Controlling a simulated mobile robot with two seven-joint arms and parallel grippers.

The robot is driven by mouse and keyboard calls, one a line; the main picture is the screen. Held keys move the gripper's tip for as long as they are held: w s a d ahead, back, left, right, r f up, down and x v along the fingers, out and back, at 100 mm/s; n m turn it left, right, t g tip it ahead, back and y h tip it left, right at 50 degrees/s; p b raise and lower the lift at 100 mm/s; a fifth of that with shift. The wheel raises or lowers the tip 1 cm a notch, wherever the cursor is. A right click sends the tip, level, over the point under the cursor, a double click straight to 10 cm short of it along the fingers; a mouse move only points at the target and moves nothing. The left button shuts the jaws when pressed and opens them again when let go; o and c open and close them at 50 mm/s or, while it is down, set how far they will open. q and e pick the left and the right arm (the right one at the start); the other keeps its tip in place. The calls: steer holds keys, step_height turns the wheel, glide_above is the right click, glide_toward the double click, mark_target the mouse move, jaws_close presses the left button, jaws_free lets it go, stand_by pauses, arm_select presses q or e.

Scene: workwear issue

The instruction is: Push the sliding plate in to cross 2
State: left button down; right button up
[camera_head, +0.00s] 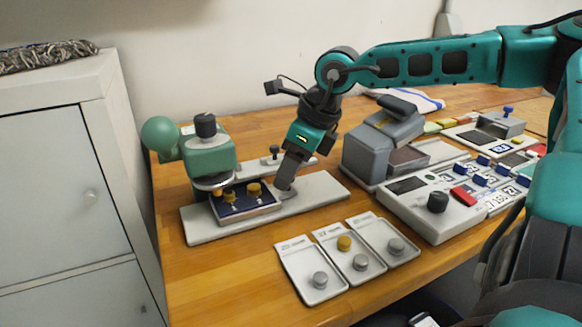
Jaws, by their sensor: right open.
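The sliding plate (262,205) is a dark blue plate with yellow pieces on top. It sits on the light grey base (325,192) of a green press (208,157), its left part under the round press head. The cross marks are too small to read. My right gripper (285,188) points down just right of the plate, its fingertips low over the base. I cannot tell whether they touch the plate. The jaws are open, though the gap between the fingers is hard to see. My left gripper is not in view.
Three small trays (312,289) with grey and yellow round pieces lie in front of the press. A grey machine (375,145) and a control panel (436,222) with a black knob and a red button stand to the right. A grey cabinet (60,190) stands left of the table.

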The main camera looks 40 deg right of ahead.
steer(key=shift+c, duration=0.2)
jaws_close()
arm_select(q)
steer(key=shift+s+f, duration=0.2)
